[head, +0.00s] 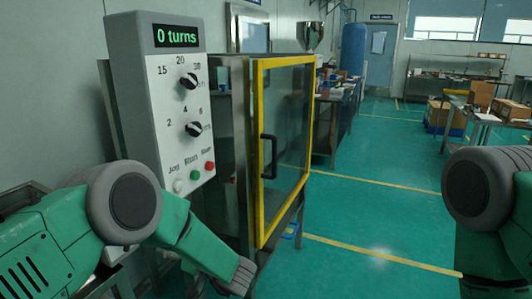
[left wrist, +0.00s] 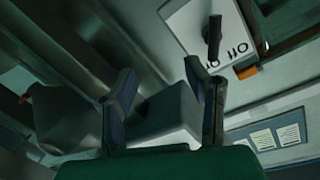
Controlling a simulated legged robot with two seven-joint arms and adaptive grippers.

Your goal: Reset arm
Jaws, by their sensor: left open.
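My left arm (head: 140,215) crosses the lower left of the head view, in front of the control panel's lower part. In the left wrist view my left gripper (left wrist: 160,78) shows two dark fingers spread apart, with nothing held between them. A grey block (left wrist: 168,112) shows behind the fingers, and I cannot tell what it is. My right arm (head: 485,200) shows at the right edge of the head view, but its gripper is out of the picture. The control panel (head: 155,110) reads "0 turns" and has two black knobs and white, green and red buttons.
A glass door (head: 285,140) with a yellow frame and black handle stands shut right of the panel. In the left wrist view, a white plate with a black lever (left wrist: 213,40) lies beyond the fingers. Green floor (head: 375,210) between the arms is clear. Tables with boxes stand behind.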

